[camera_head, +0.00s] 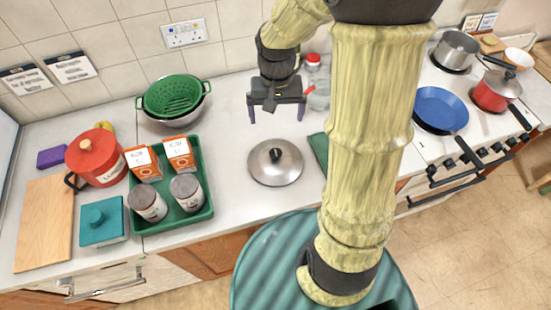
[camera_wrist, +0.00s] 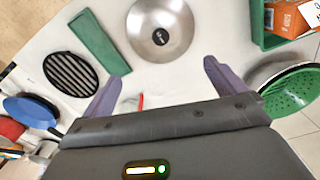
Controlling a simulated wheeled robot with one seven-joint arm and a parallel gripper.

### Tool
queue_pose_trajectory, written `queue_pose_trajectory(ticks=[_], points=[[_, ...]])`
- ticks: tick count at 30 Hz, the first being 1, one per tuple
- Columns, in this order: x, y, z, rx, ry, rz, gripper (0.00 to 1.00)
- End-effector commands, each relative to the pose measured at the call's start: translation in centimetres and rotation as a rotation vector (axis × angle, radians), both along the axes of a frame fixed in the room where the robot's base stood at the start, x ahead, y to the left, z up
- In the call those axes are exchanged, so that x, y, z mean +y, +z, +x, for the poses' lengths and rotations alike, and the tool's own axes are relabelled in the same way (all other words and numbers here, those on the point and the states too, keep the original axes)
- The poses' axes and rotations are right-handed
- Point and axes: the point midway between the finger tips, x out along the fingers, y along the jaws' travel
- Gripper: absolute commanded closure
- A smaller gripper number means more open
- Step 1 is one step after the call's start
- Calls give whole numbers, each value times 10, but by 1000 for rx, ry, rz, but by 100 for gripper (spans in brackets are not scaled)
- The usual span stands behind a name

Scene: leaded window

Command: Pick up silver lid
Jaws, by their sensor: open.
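The silver lid (camera_head: 275,166) lies on the white counter, round and shiny with a black knob on top. It also shows in the wrist view (camera_wrist: 160,17) at the top middle, its knob facing my camera. My gripper (camera_head: 278,112) is open and empty above the counter, behind the lid in the head view. In the wrist view my gripper's two purple fingers (camera_wrist: 158,80) are spread wide, with the lid beyond and between them, apart from both. The lid is fully visible in the head view.
A green tray (camera_head: 208,212) with orange boxes and jars stands left of the lid. A green colander (camera_head: 173,96) sits behind it. A red-capped jar (camera_head: 316,92) stands right of my gripper.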

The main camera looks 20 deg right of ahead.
Motion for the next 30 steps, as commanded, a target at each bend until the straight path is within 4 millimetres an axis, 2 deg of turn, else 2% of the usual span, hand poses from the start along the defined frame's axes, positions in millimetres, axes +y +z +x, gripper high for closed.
queue_pose_trajectory(ticks=[5,24,30], points=[[0,-15,-1,6,1,-1,4],[0,-111,-1,4,2,0,4],[0,-122,-1,1,2,0,4]])
